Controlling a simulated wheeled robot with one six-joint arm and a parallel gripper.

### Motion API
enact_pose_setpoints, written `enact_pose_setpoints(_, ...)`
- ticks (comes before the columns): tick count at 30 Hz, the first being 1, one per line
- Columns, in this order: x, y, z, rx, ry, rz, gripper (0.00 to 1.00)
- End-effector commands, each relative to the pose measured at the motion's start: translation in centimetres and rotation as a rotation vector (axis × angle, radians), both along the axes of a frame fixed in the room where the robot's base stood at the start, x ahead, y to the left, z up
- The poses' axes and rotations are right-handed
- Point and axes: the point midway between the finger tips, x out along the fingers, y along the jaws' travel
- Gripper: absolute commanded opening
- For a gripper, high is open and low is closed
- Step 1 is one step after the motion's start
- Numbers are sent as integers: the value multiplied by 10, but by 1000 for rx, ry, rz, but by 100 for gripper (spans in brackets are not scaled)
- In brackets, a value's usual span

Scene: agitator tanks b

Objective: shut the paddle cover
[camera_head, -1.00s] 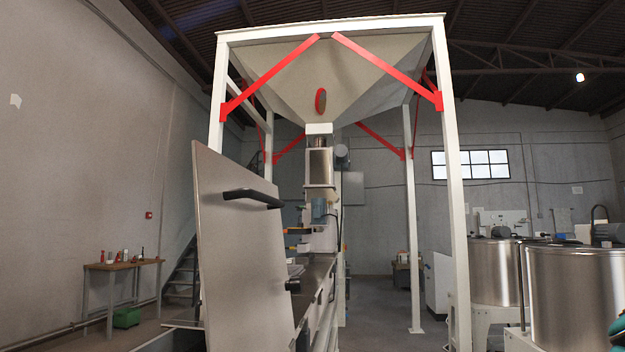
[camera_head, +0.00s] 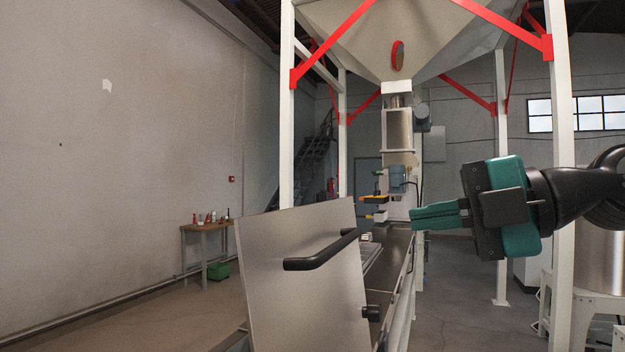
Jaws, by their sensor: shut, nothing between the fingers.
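The paddle cover (camera_head: 295,240) is a flat grey metal panel standing raised and slightly tilted at the lower middle of the head view. A black bar handle (camera_head: 318,256) sticks out from its face. A small black knob (camera_head: 372,313) sits near its lower right edge. My gripper (camera_head: 415,217), teal and black, reaches in from the right with its fingers pointing left. It is shut and empty, to the right of the handle and apart from it in the picture. The lower part of the cover is cut off by the frame.
A long machine bed (camera_head: 395,262) runs back behind the cover, under a large hopper (camera_head: 430,45) on a white frame with red braces (camera_head: 335,45). A wooden table (camera_head: 205,232) with small items and a green box (camera_head: 218,271) stand left.

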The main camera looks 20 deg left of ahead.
Motion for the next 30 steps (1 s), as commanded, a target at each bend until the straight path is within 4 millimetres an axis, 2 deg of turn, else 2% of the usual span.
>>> enact_pose_setpoints(1, 2, 0, 13, 14, -52, 16, 0)
enact_pose_setpoints(6, 4, 11, 20, 33, -116, 38, 0)
enact_pose_setpoints(11, 7, 39, 19, 32, -112, 41, 0)
enact_pose_setpoints(21, 16, 109, 10, 29, -111, 39, 0)
enact_pose_setpoints(24, 18, 122, 6, 27, -111, 38, 0)
enact_pose_setpoints(30, 21, 136, 1, 29, -112, 35, 0)
